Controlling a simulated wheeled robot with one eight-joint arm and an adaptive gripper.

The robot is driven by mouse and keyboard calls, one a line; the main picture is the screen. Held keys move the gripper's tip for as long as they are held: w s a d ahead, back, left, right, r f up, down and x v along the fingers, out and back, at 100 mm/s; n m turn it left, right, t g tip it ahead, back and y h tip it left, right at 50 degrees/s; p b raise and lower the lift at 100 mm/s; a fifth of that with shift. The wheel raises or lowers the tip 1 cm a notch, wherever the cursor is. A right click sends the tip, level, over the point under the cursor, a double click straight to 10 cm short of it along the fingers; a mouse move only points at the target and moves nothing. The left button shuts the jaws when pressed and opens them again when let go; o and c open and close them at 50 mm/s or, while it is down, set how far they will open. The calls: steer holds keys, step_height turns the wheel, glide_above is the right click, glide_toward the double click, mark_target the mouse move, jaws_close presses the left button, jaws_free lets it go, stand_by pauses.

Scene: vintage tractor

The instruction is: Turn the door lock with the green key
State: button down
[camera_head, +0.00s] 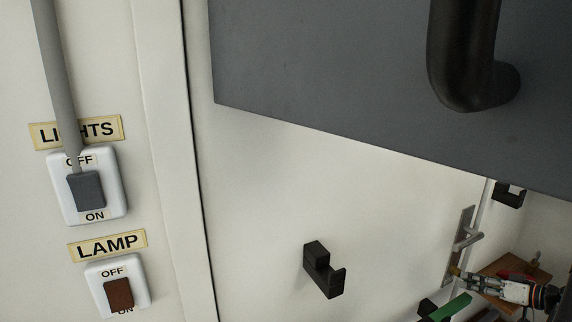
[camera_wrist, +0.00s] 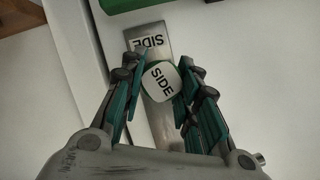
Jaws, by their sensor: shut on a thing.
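The green key (camera_wrist: 148,68) shows in the wrist view as a rounded head with a green edge and a white label reading "SIDE". My gripper (camera_wrist: 162,88) is shut on the key head, a finger on each side; it also shows small at the lower right of the head view (camera_head: 460,273). Behind the key is the metal lock plate (camera_wrist: 163,125), with a second "SIDE" label at its top end. In the head view the plate (camera_head: 459,235) with its lever handle (camera_head: 467,240) is on the white door. The key's shaft and the keyhole are hidden, so I cannot tell how deep it is.
A large dark grey panel (camera_head: 330,70) with a black handle (camera_head: 465,55) fills the upper right. Light switches (camera_head: 88,190) are at the left. A green object (camera_head: 450,307) and a wooden surface (camera_head: 535,272) are near my gripper.

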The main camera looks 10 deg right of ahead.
steer(key=shift+w, duration=0.15)
steer(key=shift+m+y+b, duration=0.7)
steer(key=shift+m+b, duration=0.35)
steer(key=shift+m, duration=0.05)
steer(key=c, duration=1.2)
jaws_free()
steer(key=shift+w, duration=0.15)
steer(key=shift+o, duration=0.2)
